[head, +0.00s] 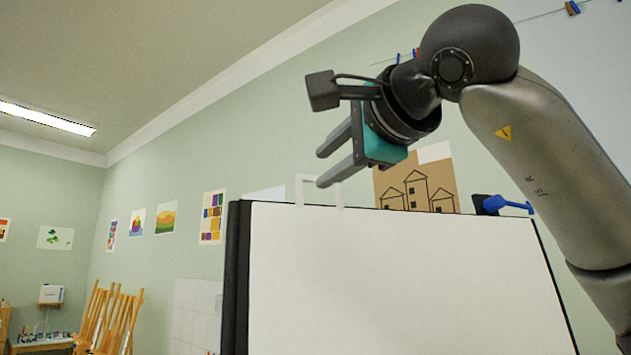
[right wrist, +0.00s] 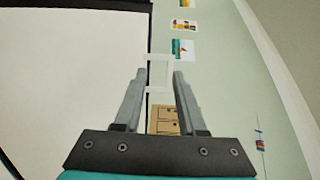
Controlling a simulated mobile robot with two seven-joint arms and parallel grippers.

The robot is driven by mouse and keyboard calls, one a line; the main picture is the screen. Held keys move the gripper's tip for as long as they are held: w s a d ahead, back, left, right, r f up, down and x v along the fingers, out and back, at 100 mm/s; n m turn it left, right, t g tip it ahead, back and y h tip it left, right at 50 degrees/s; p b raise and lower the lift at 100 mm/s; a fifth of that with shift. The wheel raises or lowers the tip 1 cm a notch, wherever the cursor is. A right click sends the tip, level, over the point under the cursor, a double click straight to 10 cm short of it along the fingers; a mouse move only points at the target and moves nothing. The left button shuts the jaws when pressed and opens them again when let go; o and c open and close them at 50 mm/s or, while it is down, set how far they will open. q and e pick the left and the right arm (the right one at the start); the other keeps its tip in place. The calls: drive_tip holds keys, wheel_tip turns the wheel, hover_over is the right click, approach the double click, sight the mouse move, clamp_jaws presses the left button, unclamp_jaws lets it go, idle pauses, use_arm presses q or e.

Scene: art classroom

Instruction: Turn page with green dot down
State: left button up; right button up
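A large white page (head: 390,280) hangs on a dark-framed flip chart (head: 237,280); the page also shows in the right wrist view (right wrist: 70,70). No green dot shows on the visible part. A thin white loop (head: 300,190) stands up from the chart's top edge, left of its middle. My right gripper (head: 322,168) is open, with its fingertips just above and beside the loop. In the right wrist view, the loop (right wrist: 157,56) lies ahead between the two apart fingertips, and nothing is gripped. My left gripper is out of view.
A blue clamp or knob (head: 505,205) sits at the chart's top right corner. Pictures, including a brown house drawing (head: 415,185), hang on the green wall behind. Wooden easels (head: 110,318) stand far left.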

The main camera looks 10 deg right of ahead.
drive_tip(key=d+r+m+h, duration=0.1)
drive_tip(key=d+r+h, duration=0.1)
drive_tip(key=d, duration=0.1)
drive_tip(key=p, duration=0.5)
hover_over(322, 216)
drive_tip(key=shift+f+t, duration=0.15)
drive_tip(key=shift+t, duration=0.15)
drive_tip(key=shift+w+a+f+p, duration=0.15)
drive_tip(key=shift+w+p, duration=0.25)
drive_tip(key=shift+w, duration=0.4)
drive_tip(key=shift+s, duration=0.1)
clamp_jaws()
